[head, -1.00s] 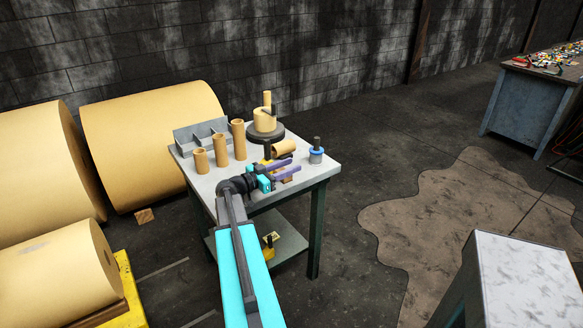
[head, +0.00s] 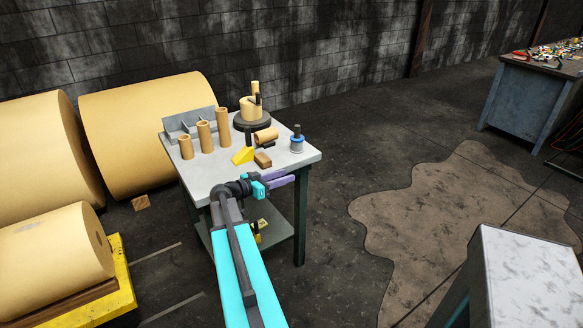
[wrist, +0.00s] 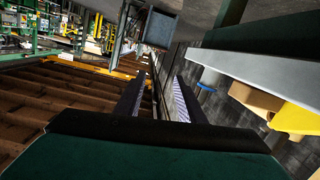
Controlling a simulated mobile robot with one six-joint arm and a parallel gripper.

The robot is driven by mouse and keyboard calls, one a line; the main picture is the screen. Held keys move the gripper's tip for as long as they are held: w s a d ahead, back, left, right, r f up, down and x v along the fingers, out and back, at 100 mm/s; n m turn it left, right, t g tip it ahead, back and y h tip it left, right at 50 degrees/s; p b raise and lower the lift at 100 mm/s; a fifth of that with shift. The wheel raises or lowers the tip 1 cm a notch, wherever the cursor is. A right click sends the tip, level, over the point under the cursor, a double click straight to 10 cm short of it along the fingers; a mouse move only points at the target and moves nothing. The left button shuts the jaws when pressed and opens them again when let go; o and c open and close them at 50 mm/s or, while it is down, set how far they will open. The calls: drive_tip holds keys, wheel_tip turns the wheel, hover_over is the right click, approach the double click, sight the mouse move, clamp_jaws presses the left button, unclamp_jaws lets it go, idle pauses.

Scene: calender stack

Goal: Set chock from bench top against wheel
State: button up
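The chock looks to be the yellow wedge (head: 243,156) on the bench top (head: 222,176), beside a small brown block (head: 263,160). The yellow wedge also shows at the right edge of the wrist view (wrist: 298,118). My gripper (head: 284,180) is at the bench's front edge, apart from the wedge. In the wrist view its two fingers (wrist: 158,95) are spread with nothing between them. I cannot make out a wheel in either view.
Large rolls (head: 150,130) and a yellow pallet (head: 115,290) are left.

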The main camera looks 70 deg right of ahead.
drive_tip(key=w+a+f+n+t+y, duration=0.25)
drive_tip(key=a+f+n, duration=0.35)
drive_tip(key=a+f, duration=0.85)
drive_tip(key=w+a+f+n+t+y, duration=0.2)
drive_tip(key=w+a+f+n+y, duration=0.25)
drive_tip(key=a+f, duration=1.05)
drive_tip(key=s+a+f+n+y, duration=0.2)
drive_tip(key=s+a+f+n, duration=0.2)
drive_tip(key=a, duration=0.8)
drive_tip(key=s+a+f+n+g+y, duration=0.1)
drive_tip(key=s+a+f+n, duration=0.3)
drive_tip(key=a, duration=0.9)
drive_tip(key=s+a+f+n+g+y, duration=0.1)
drive_tip(key=s+a+f+n+y, duration=0.3)
drive_tip(key=a, duration=0.8)
drive_tip(key=shift+s+a, duration=0.4)
drive_tip(key=shift+s, duration=0.7)
drive_tip(key=shift+c, duration=0.5)
